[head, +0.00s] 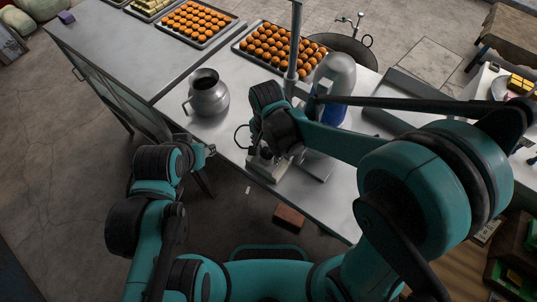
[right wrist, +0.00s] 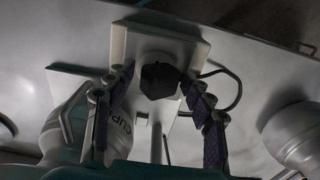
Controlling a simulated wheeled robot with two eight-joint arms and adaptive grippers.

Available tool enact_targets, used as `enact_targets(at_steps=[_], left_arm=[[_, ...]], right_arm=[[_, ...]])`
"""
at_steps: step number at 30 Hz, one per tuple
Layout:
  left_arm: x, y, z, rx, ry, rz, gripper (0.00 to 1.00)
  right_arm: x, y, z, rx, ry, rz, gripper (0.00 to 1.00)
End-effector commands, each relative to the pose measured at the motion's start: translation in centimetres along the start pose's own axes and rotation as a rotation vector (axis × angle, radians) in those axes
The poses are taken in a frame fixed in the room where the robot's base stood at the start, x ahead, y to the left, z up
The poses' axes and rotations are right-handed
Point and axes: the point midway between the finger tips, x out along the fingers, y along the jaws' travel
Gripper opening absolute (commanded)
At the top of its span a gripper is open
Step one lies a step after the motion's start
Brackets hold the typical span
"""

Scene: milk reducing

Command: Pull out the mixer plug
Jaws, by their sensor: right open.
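The black mixer plug (right wrist: 158,82) sits on a pale socket block (right wrist: 120,45) in the right wrist view, with a dark cable looping off to the right. My right gripper (right wrist: 156,88) is open, with one finger on each side of the plug; I cannot tell whether they touch it. In the head view my right gripper (head: 264,152) is over the socket block (head: 268,172) at the table's front edge, and my wrist mostly hides the plug. The mixer (head: 336,78), pale with a blue lower part, stands behind my right arm. My left gripper (head: 208,150) is off the table's front edge, its opening unclear.
A metal jug (head: 207,94) stands left of the socket on the steel table (head: 150,60). Trays of orange balls (head: 275,45) lie at the back. A vertical metal post (head: 295,40) rises near my right wrist. A brown block (head: 289,218) lies below the front edge.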

Motion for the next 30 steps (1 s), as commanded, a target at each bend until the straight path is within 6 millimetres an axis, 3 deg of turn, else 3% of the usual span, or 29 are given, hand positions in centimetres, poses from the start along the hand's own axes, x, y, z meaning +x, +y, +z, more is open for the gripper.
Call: enact_targets(at_steps=[2, 8, 17, 30], left_arm=[[0.0, 0.0, 0.0, 0.000, 0.000, 0.000, 0.40], [0.0, 0.0, 0.0, 0.000, 0.000, 0.000, 0.40], [-0.1, 0.0, -0.1, 0.000, 0.000, 0.000, 0.40], [-1.1, 0.0, -0.8, 0.000, 0.000, 0.000, 0.40]], right_arm=[[0.0, 0.0, 0.0, 0.000, 0.000, 0.000, 0.51], [0.0, 0.0, 0.0, 0.000, 0.000, 0.001, 0.00], [-0.1, 0.1, 0.0, 0.000, -0.001, 0.002, 0.00], [-1.9, 0.1, 0.0, 0.000, 0.000, 0.001, 0.00]])
